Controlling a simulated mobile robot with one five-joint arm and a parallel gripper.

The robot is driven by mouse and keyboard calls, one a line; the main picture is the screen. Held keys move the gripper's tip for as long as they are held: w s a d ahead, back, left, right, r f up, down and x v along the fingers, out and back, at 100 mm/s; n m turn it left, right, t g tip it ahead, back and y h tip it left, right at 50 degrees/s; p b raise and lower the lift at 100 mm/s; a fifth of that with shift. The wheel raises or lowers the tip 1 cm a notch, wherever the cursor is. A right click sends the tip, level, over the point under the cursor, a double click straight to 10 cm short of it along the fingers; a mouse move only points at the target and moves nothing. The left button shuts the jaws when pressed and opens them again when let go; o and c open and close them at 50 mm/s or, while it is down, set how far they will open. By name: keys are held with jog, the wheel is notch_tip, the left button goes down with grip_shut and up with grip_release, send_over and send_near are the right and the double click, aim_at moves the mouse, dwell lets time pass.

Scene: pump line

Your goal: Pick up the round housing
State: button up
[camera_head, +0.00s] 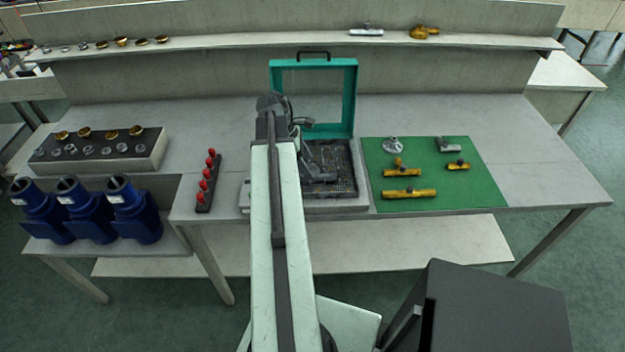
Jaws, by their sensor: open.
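A grey round flanged piece (393,145), which looks like the round housing, lies on the green mat (440,199) near its back left corner. My gripper (318,176) is open, over the dark tray in the middle of the table and left of the mat. It is apart from the grey round piece. My own arm hides part of the gripper and the tray's left side, and the fingertips are hard to make out against the dark tray.
On the mat are brass valve parts (409,194) and a grey fitting (447,145). A teal frame (348,100) stands behind the dark tray (345,185). Left are a red-pegged rack (203,198), a parts block (150,160) and blue motors (135,212). The table right of the mat is clear.

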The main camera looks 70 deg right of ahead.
jog(key=shift+a, duration=0.1)
grip_shut()
jog(key=shift+a, duration=0.1)
dwell(0.4)
